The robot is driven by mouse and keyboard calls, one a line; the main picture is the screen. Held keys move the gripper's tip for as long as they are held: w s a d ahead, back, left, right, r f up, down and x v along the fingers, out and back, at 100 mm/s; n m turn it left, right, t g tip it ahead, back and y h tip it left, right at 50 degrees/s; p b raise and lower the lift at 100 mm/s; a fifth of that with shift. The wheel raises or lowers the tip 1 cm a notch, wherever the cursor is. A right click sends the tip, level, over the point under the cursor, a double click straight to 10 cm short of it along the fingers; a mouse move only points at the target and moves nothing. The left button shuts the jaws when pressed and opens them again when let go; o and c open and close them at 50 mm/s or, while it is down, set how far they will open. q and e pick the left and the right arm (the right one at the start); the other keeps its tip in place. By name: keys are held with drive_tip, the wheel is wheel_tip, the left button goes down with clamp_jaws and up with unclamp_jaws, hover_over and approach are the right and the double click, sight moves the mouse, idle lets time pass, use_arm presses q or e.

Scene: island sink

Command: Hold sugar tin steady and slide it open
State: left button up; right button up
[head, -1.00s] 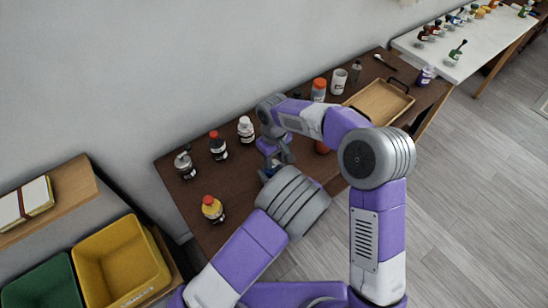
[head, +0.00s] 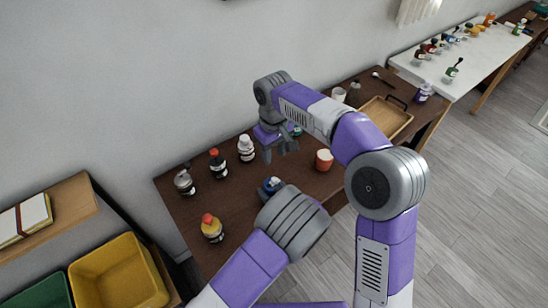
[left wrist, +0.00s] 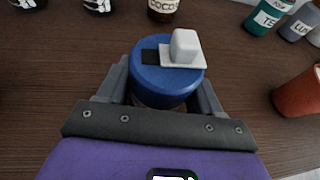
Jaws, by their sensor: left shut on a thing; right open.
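The tin (left wrist: 167,82) has a round blue top with a pale slide plate and a raised white knob. The plate sits toward the right of the top, with a dark square opening beside it on the left. I cannot read a label on it. My left gripper (left wrist: 165,92) is shut around the tin's sides, and the tin stands upright. In the head view the tin's blue top (head: 272,184) shows just beyond my left wrist, which hides most of it. My right gripper (head: 280,153) is open and empty, above and behind the tin, apart from it.
A red cup-like container (head: 324,160) stands to the right of the tin. A wooden tray (head: 383,118) lies at the right. Bare brown tabletop surrounds the tin.

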idle(0.3)
use_arm(q)
drive_tip(key=o, duration=1.2)
